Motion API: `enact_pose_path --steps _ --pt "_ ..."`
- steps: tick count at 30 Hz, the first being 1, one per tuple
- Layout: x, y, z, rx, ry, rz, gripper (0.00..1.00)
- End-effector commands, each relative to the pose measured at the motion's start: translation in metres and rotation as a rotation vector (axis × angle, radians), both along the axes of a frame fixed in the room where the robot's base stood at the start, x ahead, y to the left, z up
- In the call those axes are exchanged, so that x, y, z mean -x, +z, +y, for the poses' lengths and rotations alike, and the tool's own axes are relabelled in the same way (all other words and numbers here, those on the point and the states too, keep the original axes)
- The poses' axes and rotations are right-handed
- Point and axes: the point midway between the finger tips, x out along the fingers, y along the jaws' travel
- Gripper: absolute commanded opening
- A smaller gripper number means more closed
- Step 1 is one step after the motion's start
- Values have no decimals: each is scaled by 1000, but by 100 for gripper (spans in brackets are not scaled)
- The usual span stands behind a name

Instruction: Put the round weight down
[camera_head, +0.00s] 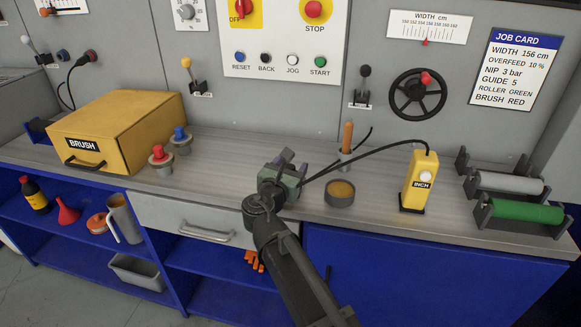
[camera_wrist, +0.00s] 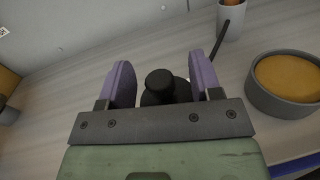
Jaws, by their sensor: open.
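The round weight (camera_wrist: 158,84) is dark, with a round knob on top, and stands on the worktop in the wrist view. My gripper (camera_wrist: 163,72) is open, with one purple finger on each side of the knob and gaps showing beside it. The lower part of the weight is hidden behind the gripper's grey bar. In the head view my gripper (camera_head: 283,163) is low over the middle of the worktop, and I cannot make out the weight behind it.
A grey round tin with orange contents (camera_head: 341,193) stands close right of my gripper. A cup with an orange stick (camera_head: 346,152) is behind it. The yellow INCH pendant (camera_head: 419,181) and its black cable are further right.

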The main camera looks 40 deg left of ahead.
Motion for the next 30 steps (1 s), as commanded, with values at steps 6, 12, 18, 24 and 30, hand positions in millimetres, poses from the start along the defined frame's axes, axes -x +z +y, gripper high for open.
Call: enact_pose_path --steps 6,12,18,24,30 --pt "34 0 -10 0 3 0 58" --pt "82 0 -22 1 3 -1 58" --pt "104 0 -26 1 2 -1 58" --pt "104 0 -26 0 -1 -1 58" --pt "49 7 -91 -156 -254 53 58"
